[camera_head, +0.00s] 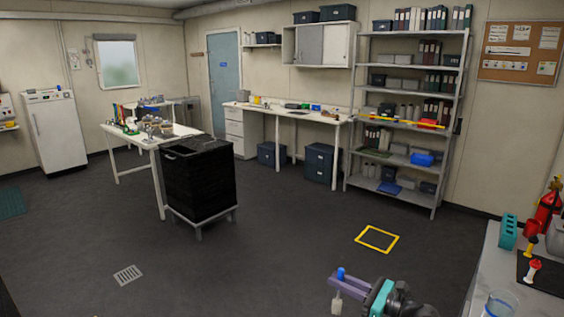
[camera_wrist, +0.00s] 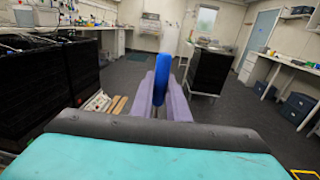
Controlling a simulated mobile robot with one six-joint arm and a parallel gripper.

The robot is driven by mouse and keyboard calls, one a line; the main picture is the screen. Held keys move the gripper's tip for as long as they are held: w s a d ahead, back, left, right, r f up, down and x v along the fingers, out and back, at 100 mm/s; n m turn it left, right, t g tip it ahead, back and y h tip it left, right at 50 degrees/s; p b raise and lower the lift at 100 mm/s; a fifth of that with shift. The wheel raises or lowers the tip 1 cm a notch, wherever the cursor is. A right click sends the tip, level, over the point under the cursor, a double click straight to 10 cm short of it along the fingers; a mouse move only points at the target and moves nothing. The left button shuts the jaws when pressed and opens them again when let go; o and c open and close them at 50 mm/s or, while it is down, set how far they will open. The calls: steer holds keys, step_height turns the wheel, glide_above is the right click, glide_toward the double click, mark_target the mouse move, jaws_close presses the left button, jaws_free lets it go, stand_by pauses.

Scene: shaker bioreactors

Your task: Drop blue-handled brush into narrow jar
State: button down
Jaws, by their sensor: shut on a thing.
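My gripper (camera_head: 346,283) is shut on the blue-handled brush, with its purple fingers around the handle. The brush's blue handle (camera_head: 340,272) sticks up above the fingers, and its pale lower end (camera_head: 336,304) hangs below them, over the floor. In the wrist view the blue handle (camera_wrist: 161,78) stands between the fingers. A clear glass vessel (camera_head: 500,304) stands on the bench at the lower right, cut off by the frame's bottom edge. I cannot tell whether it is the narrow jar. My gripper is left of it and apart from it.
The right bench (camera_head: 487,262) also bears a teal rack (camera_head: 508,231), a red-and-white item (camera_head: 533,270) and a red bottle (camera_head: 547,209). A black bin (camera_head: 200,182) stands by the white table (camera_head: 145,143). The middle floor is open, with a yellow-marked square (camera_head: 377,239).

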steer(key=s+d+r+m+t+h+p, duration=0.1)
steer(key=s+d+r+p, duration=0.3)
steer(key=d+r, duration=0.4)
steer(key=s+d+r+m+t+h+p, duration=0.2)
steer(key=d+r, duration=0.6)
steer(key=d, duration=1.4)
steer(key=s+d+r+m+t+h+p, duration=0.2)
steer(key=s+d+r+p, duration=0.4)
steer(key=d, duration=0.9)
step_height(320, 180, up, 2)
steer(key=shift+s+d+r+h+p, duration=0.2)
steer(key=shift+s+h+p, duration=0.15)
steer(key=shift+s, duration=0.2)
steer(key=shift+f, duration=0.15)
steer(key=shift+f+b, duration=2.25)
steer(key=shift+f, duration=0.6)
